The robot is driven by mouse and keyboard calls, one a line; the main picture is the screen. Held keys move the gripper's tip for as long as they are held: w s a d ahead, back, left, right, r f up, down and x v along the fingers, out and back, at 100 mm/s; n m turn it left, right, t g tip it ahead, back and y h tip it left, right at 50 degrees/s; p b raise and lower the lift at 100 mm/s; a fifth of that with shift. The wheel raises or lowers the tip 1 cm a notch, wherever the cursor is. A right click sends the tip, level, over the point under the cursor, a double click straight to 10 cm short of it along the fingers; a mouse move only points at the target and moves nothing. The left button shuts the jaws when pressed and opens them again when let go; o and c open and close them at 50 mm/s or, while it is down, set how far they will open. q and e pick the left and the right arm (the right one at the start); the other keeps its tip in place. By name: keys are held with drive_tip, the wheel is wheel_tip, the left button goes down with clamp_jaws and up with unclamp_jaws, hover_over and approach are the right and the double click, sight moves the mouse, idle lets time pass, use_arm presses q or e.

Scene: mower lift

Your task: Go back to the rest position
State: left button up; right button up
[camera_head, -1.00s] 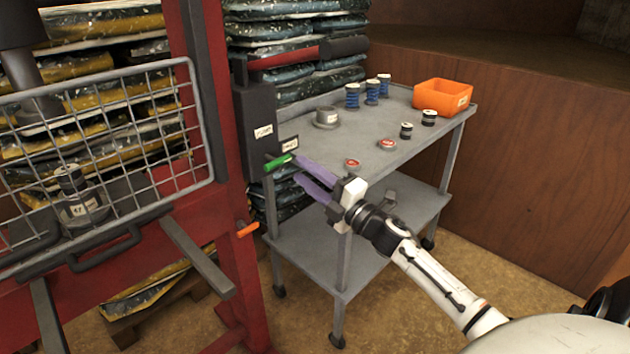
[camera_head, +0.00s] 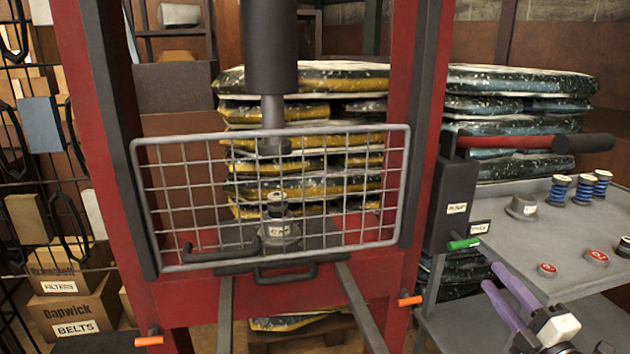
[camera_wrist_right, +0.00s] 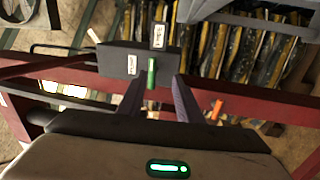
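My right gripper (camera_head: 498,279) has two purple fingers spread apart with nothing between them. It is at the lower right of the head view, beside the grey cart and short of the green lever (camera_head: 463,243) on the dark control box (camera_head: 451,205). In the right wrist view the gripper (camera_wrist_right: 158,80) is open too, with the green lever (camera_wrist_right: 151,74) beyond the gap between its fingers. My left gripper is not in view.
A red press frame (camera_head: 408,190) with a wire mesh guard (camera_head: 190,207) stands in the middle. A labelled part (camera_head: 279,232) sits behind the mesh. The grey cart (camera_head: 560,235) at right carries blue spools (camera_head: 559,189) and red-topped discs (camera_head: 597,257). An orange peg (camera_head: 410,300) sticks out from the frame.

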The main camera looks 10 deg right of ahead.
drive_tip(key=s+a+f+m+g, duration=0.2)
drive_tip(key=s+a+f+m, duration=0.15)
drive_tip(key=f, duration=0.25)
drive_tip(key=s+a+f+m+g+h+p, duration=0.1)
drive_tip(key=s+a+f+m+g, duration=0.1)
drive_tip(key=s+a+f+m, duration=0.3)
drive_tip(key=s+a+f+m+g, duration=0.1)
drive_tip(key=a+f, duration=0.2)
drive_tip(key=f, duration=0.4)
drive_tip(key=s+a+f+m+g+y, duration=0.1)
drive_tip(key=s+a+f+m+g, duration=0.2)
drive_tip(key=s+a, duration=0.5)
drive_tip(key=s+a+f+m+g+y, duration=0.1)
drive_tip(key=s+a+f+m+g, duration=0.2)
drive_tip(key=s+a+f, duration=0.3)
drive_tip(key=s+a, duration=0.2)
drive_tip(key=shift+s+a+p, duration=0.15)
drive_tip(key=shift+s+p, duration=0.15)
drive_tip(key=shift+p, duration=0.1)
drive_tip(key=shift+m, duration=0.25)
drive_tip(key=shift+f, duration=0.1)
